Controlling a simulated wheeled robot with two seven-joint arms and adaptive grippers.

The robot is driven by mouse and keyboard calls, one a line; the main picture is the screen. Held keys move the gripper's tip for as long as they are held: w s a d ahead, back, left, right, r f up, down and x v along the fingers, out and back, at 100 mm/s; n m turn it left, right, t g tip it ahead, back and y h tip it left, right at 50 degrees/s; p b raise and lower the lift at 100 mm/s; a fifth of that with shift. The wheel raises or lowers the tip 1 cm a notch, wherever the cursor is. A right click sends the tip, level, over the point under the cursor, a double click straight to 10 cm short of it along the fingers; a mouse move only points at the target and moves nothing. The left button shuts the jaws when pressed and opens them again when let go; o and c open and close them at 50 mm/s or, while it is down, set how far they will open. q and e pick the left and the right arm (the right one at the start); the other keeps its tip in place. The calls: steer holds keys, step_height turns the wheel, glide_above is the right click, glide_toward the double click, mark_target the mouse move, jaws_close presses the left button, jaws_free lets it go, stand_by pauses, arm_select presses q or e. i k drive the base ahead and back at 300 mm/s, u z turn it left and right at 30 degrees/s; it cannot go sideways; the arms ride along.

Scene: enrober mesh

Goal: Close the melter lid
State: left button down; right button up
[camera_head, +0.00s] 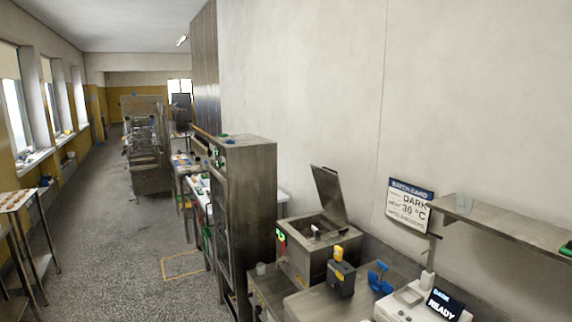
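The melter (304,257) is a steel box on a low steel stand at the lower middle right, with a green lit display on its left front edge. Its lid (329,193) is open and stands up, tilted, at the back of the tank. Something small and pale with a dark part shows at the tank opening, too small to tell. Neither of my grippers is in view.
A tall steel cabinet (250,215) stands left of the melter. A black and yellow device (341,274), a blue object (380,278) and a white unit reading READY (409,302) are to its right. A wall shelf (505,225) is at right. The aisle floor (110,240) is open.

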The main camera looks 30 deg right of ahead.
mark_target(328, 184)
steer(key=z, duration=0.05)
steer(key=i, duration=2.85)
steer(key=z, duration=3.25)
